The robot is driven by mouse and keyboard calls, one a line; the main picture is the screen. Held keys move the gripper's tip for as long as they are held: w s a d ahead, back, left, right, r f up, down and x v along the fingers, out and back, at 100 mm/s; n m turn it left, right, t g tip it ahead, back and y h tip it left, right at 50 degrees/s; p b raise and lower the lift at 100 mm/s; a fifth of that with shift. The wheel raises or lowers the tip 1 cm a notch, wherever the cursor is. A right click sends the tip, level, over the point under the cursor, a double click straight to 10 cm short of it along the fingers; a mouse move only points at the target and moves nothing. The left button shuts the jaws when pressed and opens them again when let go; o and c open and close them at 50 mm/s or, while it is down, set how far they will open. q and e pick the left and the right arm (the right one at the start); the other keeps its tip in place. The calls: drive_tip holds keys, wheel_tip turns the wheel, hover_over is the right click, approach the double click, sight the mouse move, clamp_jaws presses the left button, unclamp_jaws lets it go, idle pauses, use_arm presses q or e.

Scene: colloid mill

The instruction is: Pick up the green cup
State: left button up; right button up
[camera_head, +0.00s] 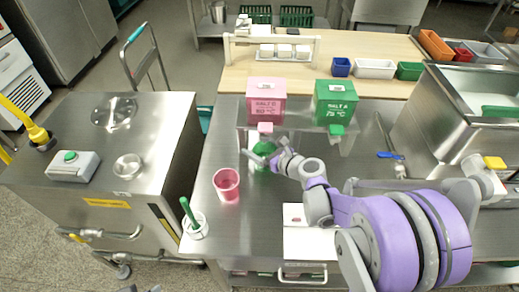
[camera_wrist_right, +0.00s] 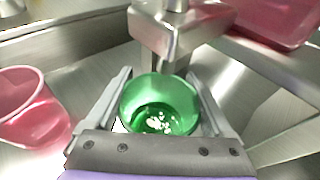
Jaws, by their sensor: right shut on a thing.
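The green cup (camera_head: 264,150) stands on the steel counter below the pink salt dispenser (camera_head: 266,100). My right gripper (camera_head: 268,158) is at the cup, with its arm coming in from the right. In the right wrist view the green cup (camera_wrist_right: 160,112) sits between the two grey fingers, which are shut on its sides. Some white grains lie in the bottom of the cup. A metal part is just beyond and above its rim. My left gripper does not show.
A pink cup (camera_head: 227,185) stands to the left of the green cup. A green dispenser (camera_head: 336,101) is beside the pink one. A small container with a green-handled tool (camera_head: 194,224) is at the counter's front left. A steel basin (camera_head: 455,110) stands on the right.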

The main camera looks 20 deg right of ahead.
drive_tip(key=shift+r+p, duration=0.3)
drive_tip(key=shift+r, duration=1.15)
drive_tip(key=shift+s+r, duration=0.15)
drive_tip(key=shift+r, duration=0.15)
drive_tip(key=s+d, duration=0.2)
drive_tip(key=s, duration=0.3)
drive_tip(key=s+d, duration=0.2)
drive_tip(key=s, duration=0.4)
drive_tip(key=s+d, duration=0.2)
drive_tip(key=s, duration=0.3)
drive_tip(key=shift+s+f, duration=0.1)
drive_tip(key=shift+s, duration=0.2)
drive_tip(key=shift+a, duration=0.1)
